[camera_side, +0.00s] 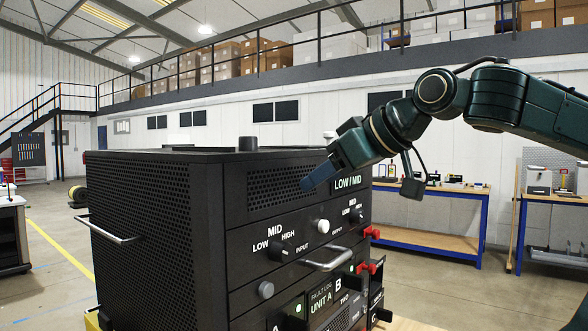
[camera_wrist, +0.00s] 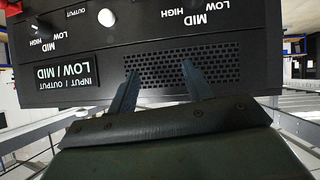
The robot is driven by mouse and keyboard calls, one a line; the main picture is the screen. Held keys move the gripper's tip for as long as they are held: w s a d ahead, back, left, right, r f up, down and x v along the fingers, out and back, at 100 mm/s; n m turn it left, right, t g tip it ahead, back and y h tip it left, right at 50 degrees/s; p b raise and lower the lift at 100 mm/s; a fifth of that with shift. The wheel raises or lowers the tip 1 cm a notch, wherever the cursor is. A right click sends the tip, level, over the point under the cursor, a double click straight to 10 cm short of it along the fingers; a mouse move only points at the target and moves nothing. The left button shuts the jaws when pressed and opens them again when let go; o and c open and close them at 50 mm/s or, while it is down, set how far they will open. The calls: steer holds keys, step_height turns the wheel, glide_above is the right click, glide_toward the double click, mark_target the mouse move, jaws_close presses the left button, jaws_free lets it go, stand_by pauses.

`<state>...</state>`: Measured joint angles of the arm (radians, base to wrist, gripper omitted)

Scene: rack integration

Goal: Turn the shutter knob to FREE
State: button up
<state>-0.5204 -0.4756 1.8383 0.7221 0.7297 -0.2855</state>
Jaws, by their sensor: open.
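My gripper (camera_side: 310,183) is in front of the upper front of a black rack unit (camera_side: 160,200). In the wrist view its fingers (camera_wrist: 158,85) are apart and empty, with the grille between them. No knob with a legible FREE or SHUTTER label shows. The front has a black INPUT knob (camera_side: 280,253) marked LOW, MID, HIGH, and a black OUTPUT knob (camera_side: 356,216). A grey round knob (camera_side: 265,290) is at lower left. I cannot tell which is the shutter knob.
A label reads LOW / MID (camera_side: 348,182). A metal handle (camera_side: 327,262) and red-ended parts (camera_side: 372,233) stick out of the front. A black cylinder (camera_side: 248,144) stands on top. Blue-legged workbenches (camera_side: 430,220) stand behind at right.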

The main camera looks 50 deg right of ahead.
steer(key=s+d+f+g, duration=0.1)
steer(key=s+f, duration=0.2)
steer(key=f, duration=0.4)
steer(key=s+d+f+g, duration=0.1)
steer(key=s+f, duration=0.3)
steer(key=f, duration=0.4)
steer(key=shift+s+d+g+y, duration=0.15)
steer(key=shift+s+g+y, duration=0.15)
steer(key=shift+g, duration=0.5)
steer(key=shift+w+r, duration=0.1)
steer(key=n+t+y, duration=0.2)
steer(key=t+y, duration=0.2)
steer(key=t, duration=0.1)
glide_toward(248, 143)
steer(key=s+d+r, duration=0.1)
steer(key=s+d, duration=0.1)
steer(key=s, duration=0.1)
steer(key=shift+s+d+r+n, duration=0.1)
steer(key=shift+s+r+n, duration=0.1)
steer(key=shift+r, duration=0.2)
steer(key=shift+s+d+r+n, duration=0.15)
steer(key=shift+s+r+n, duration=0.05)
steer(key=shift+r, duration=0.2)
steer(key=shift+w, duration=0.2)
steer(key=shift+x, duration=6.75)
steer(key=shift+a, duration=0.1)
